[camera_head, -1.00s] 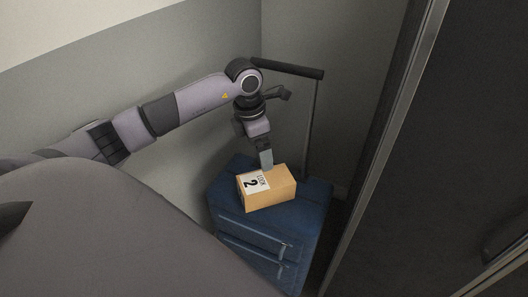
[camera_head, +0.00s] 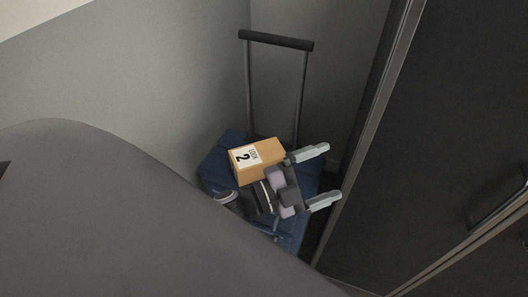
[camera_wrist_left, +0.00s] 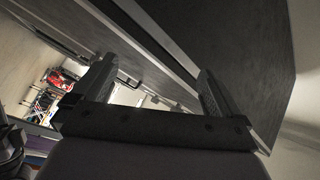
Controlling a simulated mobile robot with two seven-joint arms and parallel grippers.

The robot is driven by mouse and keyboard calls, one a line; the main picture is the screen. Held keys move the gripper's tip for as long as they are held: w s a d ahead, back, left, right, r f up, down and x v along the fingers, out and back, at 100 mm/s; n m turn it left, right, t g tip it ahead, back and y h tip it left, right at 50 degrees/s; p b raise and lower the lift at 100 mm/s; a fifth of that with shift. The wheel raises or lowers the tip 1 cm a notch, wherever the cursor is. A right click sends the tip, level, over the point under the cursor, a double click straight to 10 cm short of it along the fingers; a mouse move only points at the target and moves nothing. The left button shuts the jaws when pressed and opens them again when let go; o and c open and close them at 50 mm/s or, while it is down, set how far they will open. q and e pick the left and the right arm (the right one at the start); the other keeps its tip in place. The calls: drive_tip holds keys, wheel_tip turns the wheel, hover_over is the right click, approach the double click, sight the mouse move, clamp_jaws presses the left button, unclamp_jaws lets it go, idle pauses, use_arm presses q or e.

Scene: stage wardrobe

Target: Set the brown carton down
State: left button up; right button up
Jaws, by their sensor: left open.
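The brown carton (camera_head: 266,150) rests on top of the blue suitcase (camera_head: 221,150) in the head view. It has a white label with a black 2 on it. My left gripper (camera_head: 318,176) is open and empty in front of and to the right of the carton, with its fingers pointing right. It hides part of the carton's near side and much of the suitcase. In the left wrist view the open fingers (camera_wrist_left: 151,85) have nothing between them, and the carton is not seen. My right gripper is not in view.
The suitcase's raised handle (camera_head: 276,41) stands behind the carton, near the grey wall (camera_head: 150,90). A dark cabinet (camera_head: 450,130) with a metal edge stands close on the right. The left wrist view shows a rack of coloured things (camera_wrist_left: 58,80) far off.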

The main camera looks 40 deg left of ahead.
use_arm(q)
drive_tip(key=s+a+f+n+g+y, duration=0.2)
drive_tip(key=s+f+n+g+y, duration=0.15)
drive_tip(key=s+f+n, duration=0.35)
drive_tip(key=s+a+f+n+g+y, duration=0.3)
drive_tip(key=s+f+n+y, duration=0.25)
drive_tip(key=f+n, duration=0.35)
wheel_tip(320, 180, up, 12)
drive_tip(key=a+p, duration=0.1)
drive_tip(key=p, duration=1.4)
drive_tip(key=shift+s+m+t+h, duration=0.3)
drive_tip(key=shift+s+m+t, duration=0.05)
drive_tip(key=shift+s+m, duration=0.1)
